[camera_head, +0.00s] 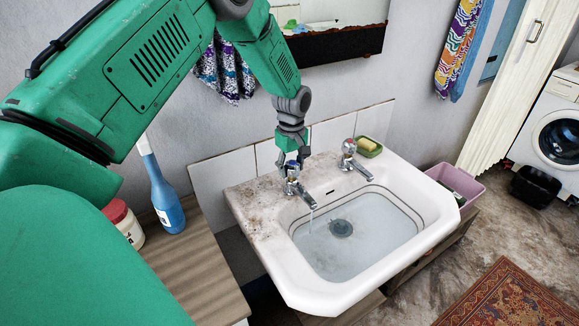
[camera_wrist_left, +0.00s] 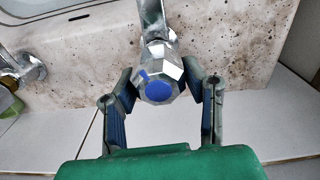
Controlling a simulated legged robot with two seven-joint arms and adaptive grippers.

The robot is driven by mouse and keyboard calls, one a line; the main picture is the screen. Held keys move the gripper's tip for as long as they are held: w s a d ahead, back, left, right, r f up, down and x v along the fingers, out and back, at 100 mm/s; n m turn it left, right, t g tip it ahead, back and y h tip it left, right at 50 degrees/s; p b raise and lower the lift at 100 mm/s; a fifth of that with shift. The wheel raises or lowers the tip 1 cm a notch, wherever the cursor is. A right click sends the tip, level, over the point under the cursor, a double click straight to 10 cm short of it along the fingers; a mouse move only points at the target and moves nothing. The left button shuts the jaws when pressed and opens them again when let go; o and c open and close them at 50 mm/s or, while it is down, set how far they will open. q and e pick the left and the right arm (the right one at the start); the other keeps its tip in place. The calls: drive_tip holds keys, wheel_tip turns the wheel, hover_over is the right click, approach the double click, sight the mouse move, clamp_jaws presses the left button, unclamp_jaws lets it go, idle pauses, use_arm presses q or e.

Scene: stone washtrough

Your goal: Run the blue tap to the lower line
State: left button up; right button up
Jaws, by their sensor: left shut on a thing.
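The blue tap (camera_head: 291,181) stands at the left of the basin's back ledge, and a thin stream runs from its spout. Its faceted knob with a blue cap (camera_wrist_left: 158,88) shows in the left wrist view. My left gripper (camera_head: 291,165) is shut on the knob, a finger on each side. The white basin (camera_head: 330,300) holds shallow clear water (camera_head: 362,235) over a dark drain (camera_head: 341,228). Two dark lines (camera_head: 420,211) run around the inner wall above the water; the exact gap to the lower one is hard to tell. My right gripper is out of view.
A second tap (camera_head: 349,155) stands to the right, beside a green dish with yellow soap (camera_head: 368,145). A blue bottle (camera_head: 165,195) and a red-lidded jar (camera_head: 126,225) stand on the wooden counter (camera_head: 205,270). A pink crate (camera_head: 458,184) is right of the basin.

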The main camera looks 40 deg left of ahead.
use_arm(q)
drive_tip(key=shift+w+d+r+m+p, duration=0.15)
drive_tip(key=shift+m+p, duration=0.1)
drive_tip(key=shift+m, duration=0.3)
drive_tip(key=shift+s+d+m+p, duration=0.1)
drive_tip(key=shift+d+m+p, duration=0.1)
drive_tip(key=shift+m, duration=0.35)
drive_tip(key=shift+m+p, duration=0.4)
drive_tip(key=shift+m, duration=1.1)
